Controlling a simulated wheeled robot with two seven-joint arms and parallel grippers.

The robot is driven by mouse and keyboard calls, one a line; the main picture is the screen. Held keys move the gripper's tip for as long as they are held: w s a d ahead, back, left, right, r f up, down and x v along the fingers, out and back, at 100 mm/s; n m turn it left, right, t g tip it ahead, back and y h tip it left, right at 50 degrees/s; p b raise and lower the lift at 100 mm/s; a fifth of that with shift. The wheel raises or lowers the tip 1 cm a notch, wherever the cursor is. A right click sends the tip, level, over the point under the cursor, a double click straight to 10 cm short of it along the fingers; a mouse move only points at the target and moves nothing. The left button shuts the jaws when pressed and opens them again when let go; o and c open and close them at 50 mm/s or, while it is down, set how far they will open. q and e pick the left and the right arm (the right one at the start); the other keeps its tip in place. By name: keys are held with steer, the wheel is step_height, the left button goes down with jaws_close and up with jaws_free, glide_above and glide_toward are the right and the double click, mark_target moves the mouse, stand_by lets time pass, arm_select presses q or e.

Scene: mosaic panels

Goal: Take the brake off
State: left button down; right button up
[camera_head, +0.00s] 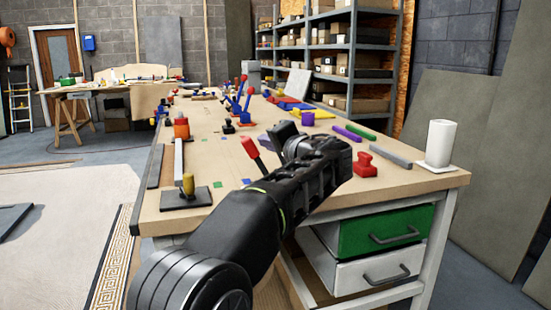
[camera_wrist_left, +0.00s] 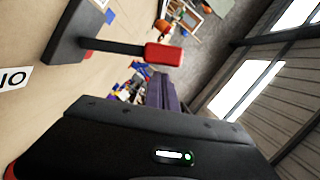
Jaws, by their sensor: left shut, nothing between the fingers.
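A lever with a red grip and black shaft (camera_head: 249,147) stands over the workbench, leaning left in the head view; its base is hidden behind my left arm. In the left wrist view a red-gripped lever (camera_wrist_left: 163,54) juts from a dark base plate (camera_wrist_left: 72,32), apart from the fingers. My left gripper (camera_head: 279,133) is shut and empty, just right of the red grip in the head view. Its dark fingers (camera_wrist_left: 162,88) also show in the left wrist view. No label names the brake. My right gripper is out of view.
On the workbench (camera_head: 400,178), a yellow-handled lever on a dark plate (camera_head: 187,192) stands at the near left. Blue levers with red knobs (camera_head: 243,92) are farther back. A red stamp-like block (camera_head: 364,166) and a white cup (camera_head: 440,143) are at right.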

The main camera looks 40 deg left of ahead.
arm_select(q)
steer(key=shift+s+a+f+n+b, duration=0.15)
steer(key=shift+s+a+n+b, duration=0.2)
steer(key=shift+s+n+b, duration=0.35)
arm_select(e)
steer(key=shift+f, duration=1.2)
arm_select(q)
steer(key=shift+w, duration=0.15)
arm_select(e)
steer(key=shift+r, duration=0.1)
